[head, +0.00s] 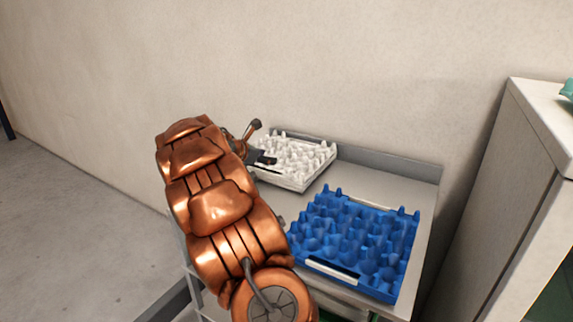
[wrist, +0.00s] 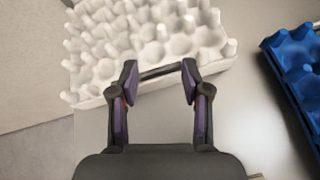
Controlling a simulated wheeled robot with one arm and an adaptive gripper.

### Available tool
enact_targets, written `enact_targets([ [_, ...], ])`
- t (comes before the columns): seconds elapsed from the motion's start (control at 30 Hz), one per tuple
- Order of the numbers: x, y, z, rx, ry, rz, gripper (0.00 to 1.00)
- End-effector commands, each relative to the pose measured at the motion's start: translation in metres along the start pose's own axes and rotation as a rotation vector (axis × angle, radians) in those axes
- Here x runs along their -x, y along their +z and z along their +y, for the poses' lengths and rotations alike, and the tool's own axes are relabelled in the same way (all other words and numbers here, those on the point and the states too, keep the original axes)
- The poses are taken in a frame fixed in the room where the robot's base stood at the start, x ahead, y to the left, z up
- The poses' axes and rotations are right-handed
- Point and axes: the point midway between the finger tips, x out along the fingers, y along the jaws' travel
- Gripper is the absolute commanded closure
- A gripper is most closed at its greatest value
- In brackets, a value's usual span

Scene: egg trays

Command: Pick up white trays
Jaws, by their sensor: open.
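A white egg tray (head: 297,178) lies at the back left of the grey table, against the low back rim. In the head view my gripper (head: 262,145) is at the tray's left side, partly hidden by my copper-coloured arm. I cannot tell whether the fingers touch the tray.
A blue egg tray (head: 355,240) sits on the table's front right, and its edge shows in the wrist view (wrist: 295,65). The grey table (head: 345,178) has bare surface between the trays. A white cabinet (head: 505,190) stands at the right. A plain wall is behind.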

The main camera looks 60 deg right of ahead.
Motion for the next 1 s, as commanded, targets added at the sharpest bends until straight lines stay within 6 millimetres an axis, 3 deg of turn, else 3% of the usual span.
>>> enact_targets([
  [0.1,-0.029,0.003,0.013,0.104,0.018,-0.039,0.53],
  [0.33,-0.068,0.005,0.033,0.272,0.05,-0.093,0.53],
  [1.0,-0.111,0.009,0.044,0.347,0.063,-0.118,0.53],
])
